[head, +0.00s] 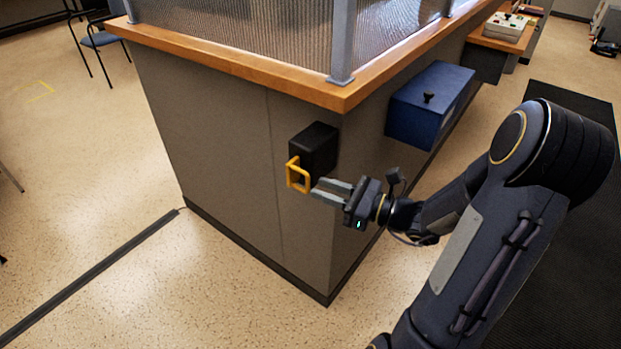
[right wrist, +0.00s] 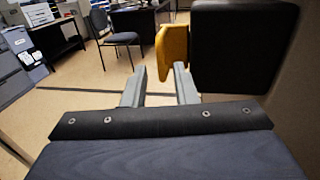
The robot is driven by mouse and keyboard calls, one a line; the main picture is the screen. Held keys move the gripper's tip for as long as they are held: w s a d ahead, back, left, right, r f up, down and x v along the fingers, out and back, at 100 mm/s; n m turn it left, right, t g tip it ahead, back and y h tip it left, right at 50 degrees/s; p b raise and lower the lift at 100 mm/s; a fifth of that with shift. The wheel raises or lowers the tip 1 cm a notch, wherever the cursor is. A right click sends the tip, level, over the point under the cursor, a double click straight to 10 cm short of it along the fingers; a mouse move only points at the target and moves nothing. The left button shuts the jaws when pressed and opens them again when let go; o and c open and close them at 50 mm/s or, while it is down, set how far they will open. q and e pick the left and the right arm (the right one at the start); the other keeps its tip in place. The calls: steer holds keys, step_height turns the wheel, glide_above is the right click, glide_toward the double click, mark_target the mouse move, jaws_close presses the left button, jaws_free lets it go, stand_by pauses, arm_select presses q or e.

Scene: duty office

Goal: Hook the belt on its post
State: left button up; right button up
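The belt's black housing (head: 313,148) is fixed to the side of the grey counter, with a yellow belt end (head: 291,174) shaped like a loop at its front. My right gripper (head: 322,190) is open and empty, its fingertips just right of the yellow end. In the right wrist view the yellow end (right wrist: 173,50) is ahead of the right fingertip, not between the fingers, and the housing (right wrist: 243,48) is at upper right. I cannot tell whether a fingertip touches it. No belt strap shows pulled out. I cannot make out the post in either view. My left gripper is out of view.
The counter (head: 230,140) has a wooden top (head: 240,66) with glazed panels. A blue box (head: 430,104) with a black knob is on its right side. A dark strip (head: 95,275) runs along the floor at left. Chairs (head: 100,38) stand farther back; the floor between is clear.

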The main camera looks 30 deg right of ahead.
mark_target(307, 189)
steer(key=x, duration=0.5)
steer(key=shift+d, duration=0.1)
steer(key=shift+c, duration=0.3)
jaws_close()
